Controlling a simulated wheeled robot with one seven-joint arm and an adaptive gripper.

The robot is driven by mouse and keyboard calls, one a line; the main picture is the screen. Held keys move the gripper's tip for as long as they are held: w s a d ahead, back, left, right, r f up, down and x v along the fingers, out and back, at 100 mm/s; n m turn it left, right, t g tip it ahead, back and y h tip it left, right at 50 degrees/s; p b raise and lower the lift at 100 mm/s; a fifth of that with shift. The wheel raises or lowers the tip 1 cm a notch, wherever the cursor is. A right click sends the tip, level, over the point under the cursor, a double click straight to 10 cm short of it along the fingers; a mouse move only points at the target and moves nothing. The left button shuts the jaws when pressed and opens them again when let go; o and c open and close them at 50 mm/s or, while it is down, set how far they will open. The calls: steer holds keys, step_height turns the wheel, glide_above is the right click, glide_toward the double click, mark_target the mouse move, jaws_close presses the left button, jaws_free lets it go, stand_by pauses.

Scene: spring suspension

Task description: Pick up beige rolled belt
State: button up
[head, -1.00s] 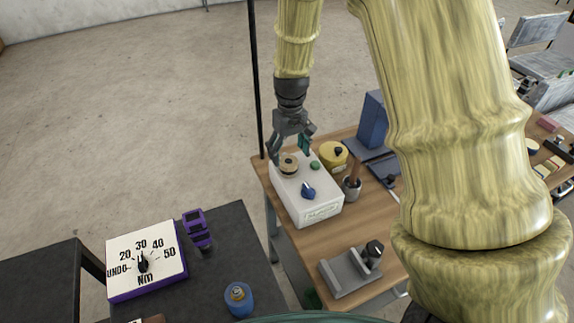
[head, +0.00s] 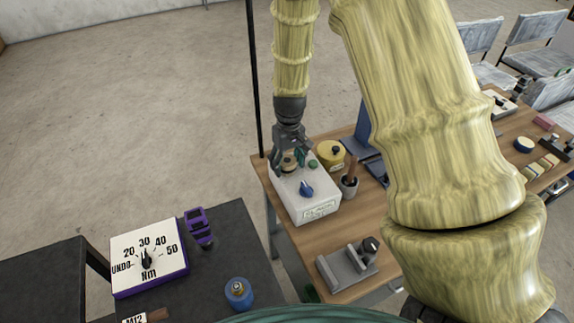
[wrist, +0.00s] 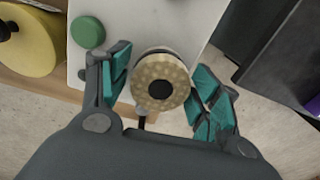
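The beige rolled belt (wrist: 160,82) is round with a dark centre. It sits on top of the white box (head: 312,205), near its far left corner. In the head view the belt (head: 289,163) is partly hidden by my gripper. My gripper (head: 288,165) points down over the box with its fingers around the belt. In the wrist view the teal finger pads of my gripper (wrist: 163,90) stand on both sides of the belt. The fingers are open, with a gap at the right pad; the left pad is close to the belt's edge.
On the box are a green button (wrist: 87,32) and a blue knob (head: 306,190). A grey fixture (head: 345,268) lies nearer on the wooden table (head: 300,250).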

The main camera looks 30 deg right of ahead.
steer(key=shift+s, duration=0.1)
steer(key=c, duration=0.7)
steer(key=shift+r, duration=0.1)
